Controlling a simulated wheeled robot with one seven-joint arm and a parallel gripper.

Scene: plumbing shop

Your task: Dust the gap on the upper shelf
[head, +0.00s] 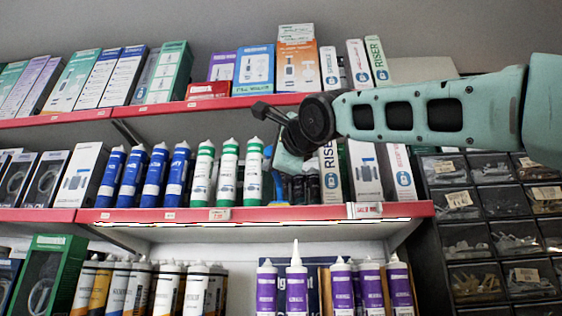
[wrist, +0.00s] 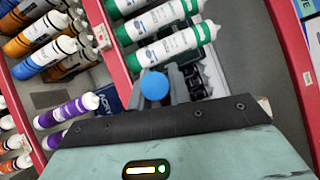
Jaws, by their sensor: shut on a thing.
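My gripper (head: 276,172) is at the middle shelf, just right of the green-and-white tubes (head: 228,172). It is shut on a blue tool, of which a thin blue piece (head: 277,188) shows below the fingers in the head view. In the wrist view its round blue end (wrist: 155,86) shows between the fingers of my gripper (wrist: 168,84); the rest is hidden. The gap on this shelf (head: 297,212) lies between the green-and-white tubes and the RISER boxes (head: 331,178). Small dark items (head: 306,188) stand back in it.
Blue-and-white tubes (head: 155,176) stand left of the green ones. Boxes fill much of the top shelf (head: 150,108); a red box (head: 208,90) lies flat there. Purple tubes (head: 341,286) stand below. Drawer bins (head: 490,230) are at right.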

